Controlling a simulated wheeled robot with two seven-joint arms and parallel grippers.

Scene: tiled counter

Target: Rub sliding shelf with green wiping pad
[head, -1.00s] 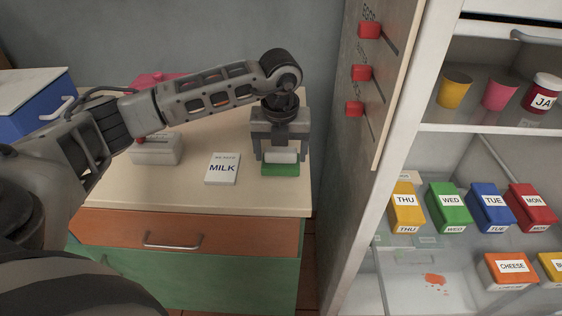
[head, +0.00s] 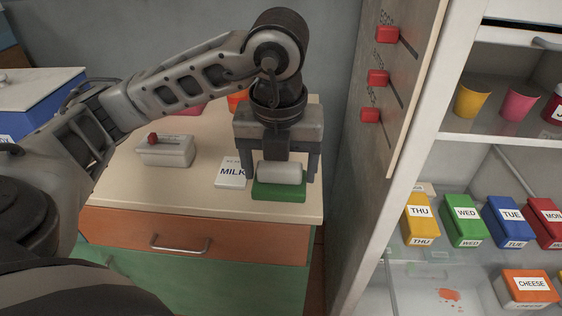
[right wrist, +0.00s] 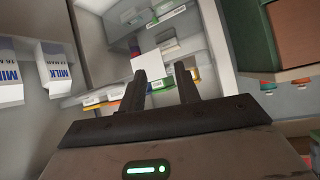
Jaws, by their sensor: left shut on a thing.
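The green wiping pad (head: 279,191) has a white roller-like handle (head: 281,171). My left gripper (head: 281,173) is shut on this handle from above, one finger at each end. The green face points down, over the right front part of the counter; a small gap above the counter is hard to judge. The sliding shelf (head: 408,287) is the clear glass shelf low in the open fridge at right, with an orange-red stain (head: 449,295) on it. My right gripper (right wrist: 160,92) shows in the right wrist view, its fingers apart with nothing between them.
A milk packet (head: 231,174) lies just left of the pad. The fridge's side wall (head: 372,165) with red sliders stands between counter and shelf. Coloured day boxes (head: 463,222) and a cheese box (head: 526,288) stand inside the fridge. Milk cartons (right wrist: 52,68) show in the right wrist view.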

